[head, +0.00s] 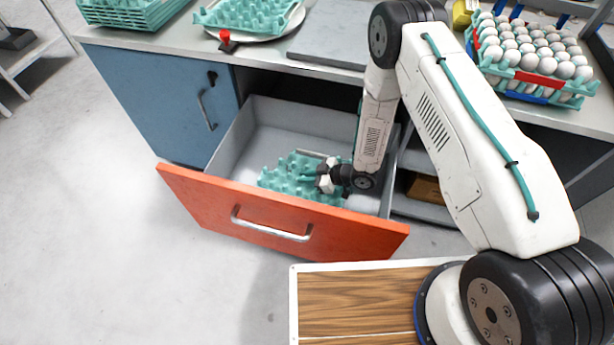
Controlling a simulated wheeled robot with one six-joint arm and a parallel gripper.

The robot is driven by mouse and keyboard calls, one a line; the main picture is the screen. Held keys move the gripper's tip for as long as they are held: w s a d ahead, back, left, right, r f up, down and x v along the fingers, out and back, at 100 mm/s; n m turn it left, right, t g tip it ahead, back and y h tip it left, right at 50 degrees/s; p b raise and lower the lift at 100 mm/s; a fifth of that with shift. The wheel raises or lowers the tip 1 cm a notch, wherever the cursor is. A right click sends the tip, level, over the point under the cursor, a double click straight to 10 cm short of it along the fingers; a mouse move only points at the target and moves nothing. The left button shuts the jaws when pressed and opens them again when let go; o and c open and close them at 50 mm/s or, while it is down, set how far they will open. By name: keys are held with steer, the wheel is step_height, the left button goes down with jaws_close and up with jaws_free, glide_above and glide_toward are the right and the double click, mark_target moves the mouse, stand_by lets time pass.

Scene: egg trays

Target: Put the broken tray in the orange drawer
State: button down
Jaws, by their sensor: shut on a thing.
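The orange drawer (195,203) is pulled open below the counter, with its grey inside showing. A teal egg tray (280,182) is inside the drawer, near its front panel. My gripper (322,180) is down in the drawer at the right part of this tray and is shut on it. The front panel hides the tray's lower edge, so I cannot tell whether it touches the drawer floor. The fingertips are small and partly hidden.
The counter (165,42) above holds stacked teal trays (130,12), a teal tray (245,18) on a round plate, a red knob (226,40) and a tray full of eggs (525,55). A blue cabinet door (165,95) is left of the drawer. The floor at left is clear.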

steer(key=shift+f, duration=0.2)
steer(key=shift+f, duration=0.6)
steer(key=shift+f, duration=0.1)
steer(key=c, duration=1.3)
jaws_free()
steer(key=shift+c, duration=0.2)
step_height(320, 180, up, 68)
